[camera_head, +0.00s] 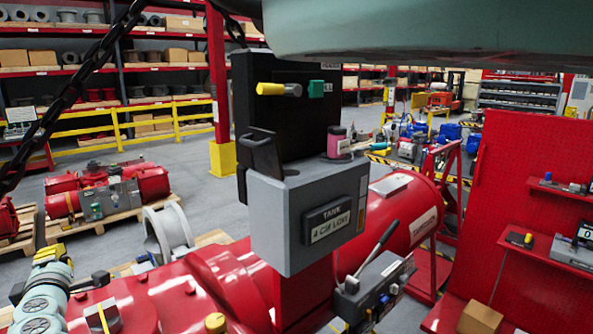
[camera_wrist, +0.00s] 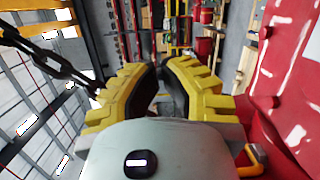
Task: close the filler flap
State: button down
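A grey box (camera_head: 308,215) labelled TANK stands on a red post. A dark flap (camera_head: 264,152) stands raised and tilted at the left end of its top. The opening under the flap cannot be made out. My gripper (camera_head: 46,256) is at the far lower left in the head view, well apart from the flap and the box. In the wrist view its yellow fingers (camera_wrist: 159,68) curve toward each other with a narrow gap between the tips. Nothing shows held. The flap cannot be made out in the wrist view.
A dark chain (camera_head: 75,85) hangs at upper left.

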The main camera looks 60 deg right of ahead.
jog(key=s+d+r+m+g+h+b, duration=0.25)
jog(key=d+r+h, duration=0.25)
jog(key=d+h, duration=0.25)
jog(key=m+g+h+b, duration=0.2)
jog(key=m+g+h, duration=0.5)
jog(key=m+g, duration=1.05)
send_near(255, 131)
jog(key=shift+s+d+r+n+g+p, duration=0.1)
jog(key=shift+d+r+n+g+p, duration=0.45)
jog(key=shift+p, duration=1.25)
jog(key=shift+s+d+r+n+g+p, duration=0.1)
jog(key=shift+d+n+p, duration=0.2)
jog(key=shift+d+p, duration=1.05)
jog(key=shift+s+d+r+n+g+p, duration=0.15)
jog(key=shift+r+n+g+p, duration=0.2)
jog(key=shift+p, duration=1.95)
jog(key=shift+w+f, duration=0.1)
jog(key=shift+w+d+y+b, duration=0.1)
jog(key=shift+y+b, duration=0.15)
jog(key=shift+b, duration=0.1)
